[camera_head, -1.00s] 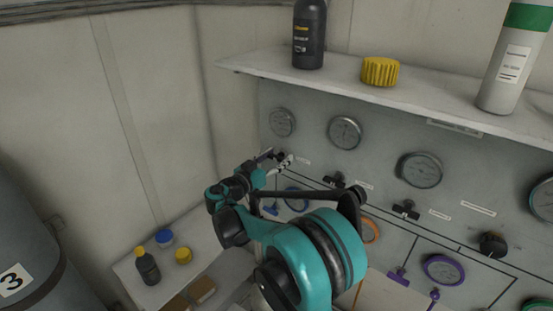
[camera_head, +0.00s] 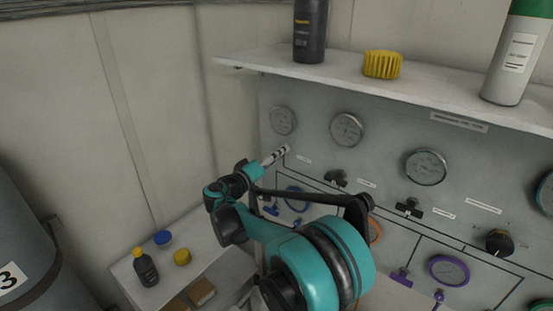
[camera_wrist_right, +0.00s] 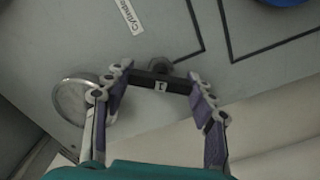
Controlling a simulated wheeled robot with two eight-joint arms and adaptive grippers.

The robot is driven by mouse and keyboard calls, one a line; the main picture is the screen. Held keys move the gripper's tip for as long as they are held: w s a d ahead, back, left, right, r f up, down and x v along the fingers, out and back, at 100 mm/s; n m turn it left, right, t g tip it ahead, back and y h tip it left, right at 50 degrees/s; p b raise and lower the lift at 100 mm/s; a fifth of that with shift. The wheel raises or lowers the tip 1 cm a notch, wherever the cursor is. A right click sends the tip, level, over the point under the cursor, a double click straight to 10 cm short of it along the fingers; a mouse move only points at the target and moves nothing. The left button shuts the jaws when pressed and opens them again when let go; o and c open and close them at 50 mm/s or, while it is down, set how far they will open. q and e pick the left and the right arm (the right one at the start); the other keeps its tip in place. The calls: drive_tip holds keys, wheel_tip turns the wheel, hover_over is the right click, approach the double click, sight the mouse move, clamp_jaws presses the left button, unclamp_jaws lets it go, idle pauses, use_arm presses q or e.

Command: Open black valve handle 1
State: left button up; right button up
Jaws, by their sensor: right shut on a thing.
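The black valve handle 1 (camera_wrist_right: 160,86) is a short black bar with a light marking, seen in the right wrist view against the grey panel (camera_wrist_right: 175,40). My right gripper (camera_wrist_right: 160,82) has its two purple-padded fingers at the bar's two ends and is shut on it. In the head view my right gripper (camera_head: 275,157) reaches the panel's left part, below the leftmost gauge (camera_head: 283,120). There the handle is hidden behind the gripper. My left gripper is not in view.
More black handles (camera_head: 409,208) sit to the right on the panel, with gauges (camera_head: 426,167) above and coloured round valves (camera_head: 448,270) below. A shelf (camera_head: 440,98) with bottles and a yellow cap (camera_head: 382,65) overhangs the panel. A low table (camera_head: 205,255) stands left.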

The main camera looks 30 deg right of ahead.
drive_tip(key=n, duration=0.5)
drive_tip(key=shift+b, duration=0.3)
drive_tip(key=shift+n, duration=0.4)
drive_tip(key=o, duration=1.2)
drive_tip(key=shift+w+f, duration=0.1)
drive_tip(key=v, duration=1.2)
drive_tip(key=shift+f, duration=0.1)
